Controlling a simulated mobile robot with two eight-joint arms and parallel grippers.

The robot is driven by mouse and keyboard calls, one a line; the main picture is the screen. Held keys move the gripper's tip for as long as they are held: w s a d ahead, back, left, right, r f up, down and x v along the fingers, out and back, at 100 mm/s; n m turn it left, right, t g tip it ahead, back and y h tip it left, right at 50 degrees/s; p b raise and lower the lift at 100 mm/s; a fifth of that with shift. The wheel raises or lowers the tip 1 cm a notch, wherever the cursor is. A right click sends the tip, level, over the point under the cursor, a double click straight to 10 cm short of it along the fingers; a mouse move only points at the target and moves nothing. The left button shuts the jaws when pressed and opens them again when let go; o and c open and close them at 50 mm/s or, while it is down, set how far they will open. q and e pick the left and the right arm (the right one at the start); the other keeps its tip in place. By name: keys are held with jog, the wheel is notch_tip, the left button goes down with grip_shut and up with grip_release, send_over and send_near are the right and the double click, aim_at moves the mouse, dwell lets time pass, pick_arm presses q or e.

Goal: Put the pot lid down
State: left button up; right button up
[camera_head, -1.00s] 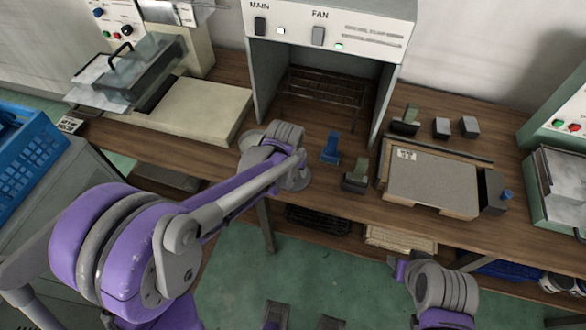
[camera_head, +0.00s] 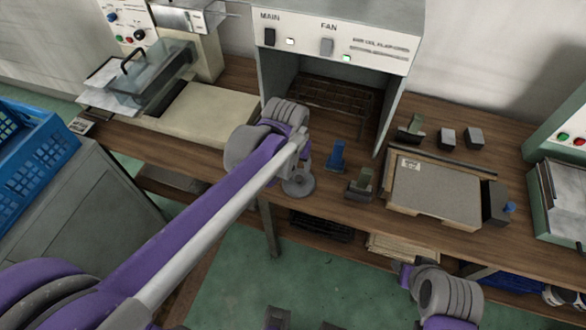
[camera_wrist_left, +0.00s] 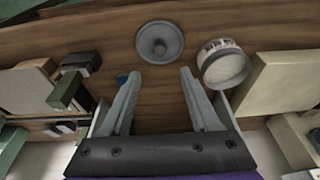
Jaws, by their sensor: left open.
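The pot lid (camera_head: 298,184) is a grey round disc with a small knob. It lies flat on the wooden bench near its front edge, and it also shows in the left wrist view (camera_wrist_left: 160,42). My left gripper (camera_wrist_left: 160,74) is open and empty, its fingertips apart from the lid in that view. My right gripper's jaws do not show.
A blue block-like holder (camera_head: 337,157) and a dark holder with a green piece (camera_head: 361,184) stand right of the lid. A grey panel (camera_head: 435,188) lies farther right. A hooded unit (camera_head: 335,40) stands behind; a beige press (camera_head: 200,115) stands left.

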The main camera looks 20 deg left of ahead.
pick_arm(q)
jog(key=s+a+f+t, duration=0.1)
jog(key=s+a, duration=0.1)
jog(key=s, duration=0.6)
jog(key=s+a+f+t, duration=0.1)
jog(key=s+a+f, duration=0.1)
jog(key=s, duration=0.7)
jog(key=shift+s+a+f, duration=0.15)
jog(key=shift+s+a, duration=0.1)
jog(key=shift+a, duration=0.05)
jog(key=shift+w+r+p, duration=0.2)
jog(key=shift+r+p, duration=0.2)
jog(key=shift+r, duration=0.1)
jog(key=shift+w+r+p, duration=0.15)
jog(key=shift+r+p, duration=0.25)
jog(key=shift+r, duration=0.05)
jog(key=shift+s, duration=0.15)
